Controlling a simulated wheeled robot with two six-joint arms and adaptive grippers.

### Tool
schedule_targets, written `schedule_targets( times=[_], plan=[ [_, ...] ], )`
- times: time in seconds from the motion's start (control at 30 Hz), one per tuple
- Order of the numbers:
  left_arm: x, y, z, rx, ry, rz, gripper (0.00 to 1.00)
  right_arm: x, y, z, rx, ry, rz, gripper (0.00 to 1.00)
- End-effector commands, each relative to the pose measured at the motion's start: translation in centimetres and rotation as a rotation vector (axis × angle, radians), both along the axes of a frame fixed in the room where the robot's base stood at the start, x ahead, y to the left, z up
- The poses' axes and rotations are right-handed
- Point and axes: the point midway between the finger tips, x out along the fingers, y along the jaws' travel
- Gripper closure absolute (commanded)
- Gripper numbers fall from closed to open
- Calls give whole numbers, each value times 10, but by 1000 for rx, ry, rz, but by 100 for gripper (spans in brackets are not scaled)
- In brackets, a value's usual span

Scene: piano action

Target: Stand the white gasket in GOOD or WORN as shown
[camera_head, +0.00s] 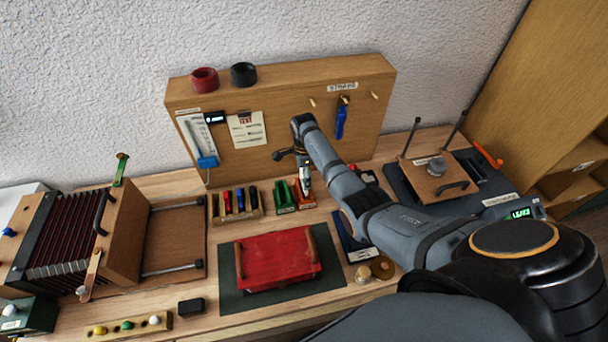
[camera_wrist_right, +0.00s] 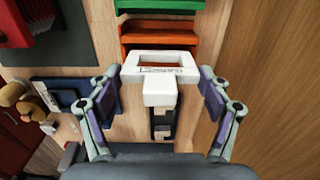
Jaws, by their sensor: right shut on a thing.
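The white gasket (camera_wrist_right: 165,66) is a rectangular frame with a stem and dark lettering on its edge. In the head view, the right gripper (camera_head: 304,178) hangs over the small racks. A green rack (camera_head: 284,198) and an orange-red rack (camera_head: 306,203) stand side by side on the bench. In the wrist view the orange rack (camera_wrist_right: 158,36) lies just beyond the gasket and the green rack (camera_wrist_right: 160,5) behind it. No GOOD or WORN label is readable. My left gripper is not in view.
A wooden holder with coloured pieces (camera_head: 238,203) stands left of the racks. A red box (camera_head: 277,262) lies on a dark mat in front. An upright wooden board (camera_head: 270,150) stands behind. A wooden press-like fixture (camera_head: 437,180) is at right.

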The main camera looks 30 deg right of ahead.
Motion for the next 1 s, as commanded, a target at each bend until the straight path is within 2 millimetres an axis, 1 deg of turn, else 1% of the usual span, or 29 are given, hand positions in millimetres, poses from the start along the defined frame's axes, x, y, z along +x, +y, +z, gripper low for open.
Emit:
schedule_targets(
  times=[0.3, 0.77, 1.0],
  plan=[
    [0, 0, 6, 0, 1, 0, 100, 0, 0, 0, 0, -1, 0, 51],
    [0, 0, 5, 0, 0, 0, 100, 0, 0, -1, 0, 0, 0, 51],
    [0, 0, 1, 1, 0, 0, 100, 0, 0, -7, 0, 0, 0, 51]
  ],
)
